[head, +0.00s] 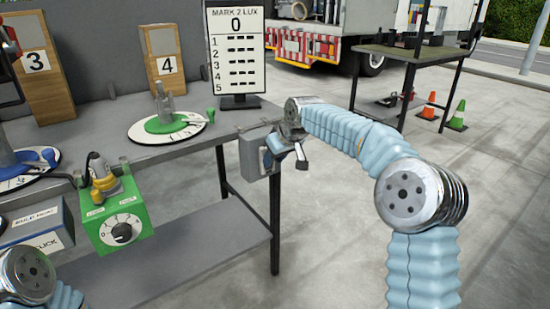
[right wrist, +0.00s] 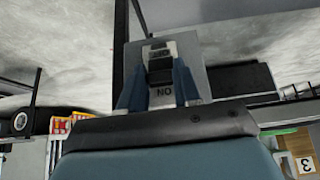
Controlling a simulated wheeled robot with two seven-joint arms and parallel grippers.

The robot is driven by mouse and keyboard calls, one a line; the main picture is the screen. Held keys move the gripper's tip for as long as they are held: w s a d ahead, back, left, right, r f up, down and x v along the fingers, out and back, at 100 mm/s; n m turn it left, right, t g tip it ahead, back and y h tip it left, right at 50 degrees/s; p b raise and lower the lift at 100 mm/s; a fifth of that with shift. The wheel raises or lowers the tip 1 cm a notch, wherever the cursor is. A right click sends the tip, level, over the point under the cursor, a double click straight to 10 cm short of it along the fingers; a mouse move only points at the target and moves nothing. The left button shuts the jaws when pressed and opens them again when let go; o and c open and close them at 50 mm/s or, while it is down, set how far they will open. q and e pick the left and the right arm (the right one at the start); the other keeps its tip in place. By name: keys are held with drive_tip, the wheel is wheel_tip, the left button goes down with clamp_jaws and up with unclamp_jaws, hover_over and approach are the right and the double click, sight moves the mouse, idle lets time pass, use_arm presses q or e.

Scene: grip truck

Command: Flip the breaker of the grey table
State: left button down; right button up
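The breaker is a grey box (head: 254,156) on the right end of the grey table (head: 160,175). My right gripper (head: 274,150) is at the right side of the box. In the right wrist view its blue fingers (right wrist: 158,88) stand apart, one on each side of the switch and label. I cannot tell whether they touch the switch. My left gripper is not in view; only part of my left arm shows at bottom left.
On the table are a green dial base (head: 165,125), a scoreboard (head: 237,50) and numbered wooden boards (head: 165,62). A green box with a knob (head: 117,222) hangs at the front edge. A second table (head: 405,54), cones (head: 429,105) and a truck stand behind. Floor at right is clear.

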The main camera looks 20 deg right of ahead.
drive_tip(key=o, duration=0.4)
drive_tip(key=v, duration=1.3)
drive_tip(key=shift+s+r, duration=0.2)
drive_tip(key=shift+r, duration=0.15)
